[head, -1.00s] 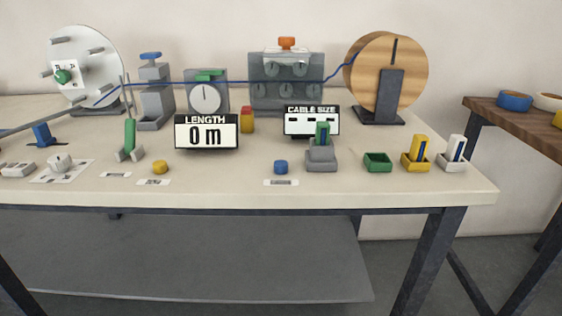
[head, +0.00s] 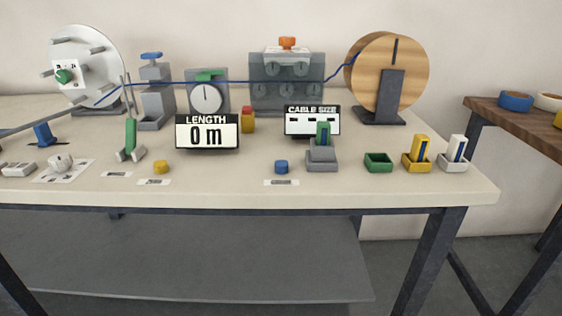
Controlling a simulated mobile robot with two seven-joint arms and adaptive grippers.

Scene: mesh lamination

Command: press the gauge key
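A green key with a dark blue stripe (head: 323,132) stands upright in a grey socket (head: 321,160), in front of the CABLE SIZE display (head: 313,121), which shows only dashes. A round blue button (head: 281,167) sits left of the socket, behind a small label (head: 281,183) too small to read. A yellow key (head: 419,147) stands in a yellow holder, and a white key (head: 457,148) stands in a white holder. The green holder (head: 378,163) is empty. Neither of my grippers shows in the head view.
The LENGTH display (head: 207,133) reads 0 m. A yellow button (head: 161,167) lies in front of it. A blue cable (head: 240,82) runs from the wooden reel (head: 385,75) across the back. The bench front strip (head: 230,194) is clear.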

